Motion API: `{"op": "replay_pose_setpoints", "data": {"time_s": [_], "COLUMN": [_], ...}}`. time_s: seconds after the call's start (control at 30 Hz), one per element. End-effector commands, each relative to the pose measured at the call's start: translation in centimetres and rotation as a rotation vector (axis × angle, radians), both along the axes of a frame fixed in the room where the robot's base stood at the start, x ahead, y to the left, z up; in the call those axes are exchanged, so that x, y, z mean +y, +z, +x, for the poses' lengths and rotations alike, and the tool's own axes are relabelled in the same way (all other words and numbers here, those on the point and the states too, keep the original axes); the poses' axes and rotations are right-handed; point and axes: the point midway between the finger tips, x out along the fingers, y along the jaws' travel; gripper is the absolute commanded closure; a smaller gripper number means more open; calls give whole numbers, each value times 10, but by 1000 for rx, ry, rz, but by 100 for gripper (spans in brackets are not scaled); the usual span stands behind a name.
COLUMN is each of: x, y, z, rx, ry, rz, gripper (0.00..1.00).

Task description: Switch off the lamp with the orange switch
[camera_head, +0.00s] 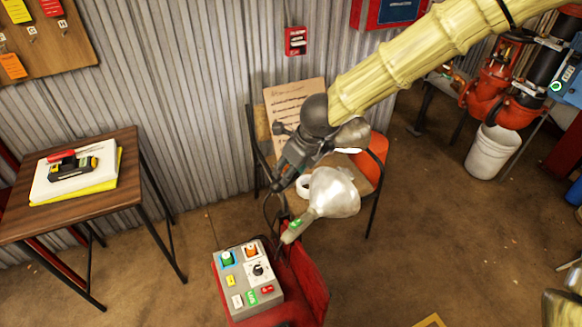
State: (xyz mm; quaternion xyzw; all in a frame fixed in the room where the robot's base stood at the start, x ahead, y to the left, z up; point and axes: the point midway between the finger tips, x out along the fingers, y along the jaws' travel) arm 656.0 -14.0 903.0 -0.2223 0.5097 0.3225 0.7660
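A grey control box (243,285) sits on a red stand at the lower middle. An orange switch (250,251) is at its top right corner, beside a blue-framed green switch (227,258); their positions are too small to read. A silver lamp (334,193) with a green mark on its neck stands just behind the box. A second silver lamp head (352,134) shows behind it, partly hidden by my arm. My dark gripper (277,188) points down and left, above and behind the box, apart from the switches. Its fingers overlap in this view, so their opening is unclear.
A chair (377,165) holding a paper board (292,105) stands by the corrugated wall. A wooden table (115,190) with a yellow-black device (74,168) is at left. A white bucket (492,152) and red pipework are at right. The floor right of the box is mostly clear.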

Motion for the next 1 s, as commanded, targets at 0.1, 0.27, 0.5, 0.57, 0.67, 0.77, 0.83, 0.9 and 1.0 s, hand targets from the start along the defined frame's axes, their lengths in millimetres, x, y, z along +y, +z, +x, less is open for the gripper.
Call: {"op": "replay_pose_setpoints", "data": {"time_s": [0.1, 0.27, 0.5, 0.57, 0.67, 0.77, 0.83, 0.9, 1.0], "x": [-2, -2, -5, -7, -11, -16, -20, -23, -27], "y": [0, 1, 11, 18, 33, 49, 60, 70, 85], "z": [1, 2, 0, -2, -7, -11, -15, -18, -22], "rx": [-2, -3, -4, -5, -5, -5, -4, -3, -3], "ry": [-4, -4, -6, -6, -5, -6, -6, -6, -4], "rz": [0, -1, 0, 1, 2, 2, 3, 2, 3], "gripper": [43, 43, 43, 43, 43, 43, 43, 43, 43]}}
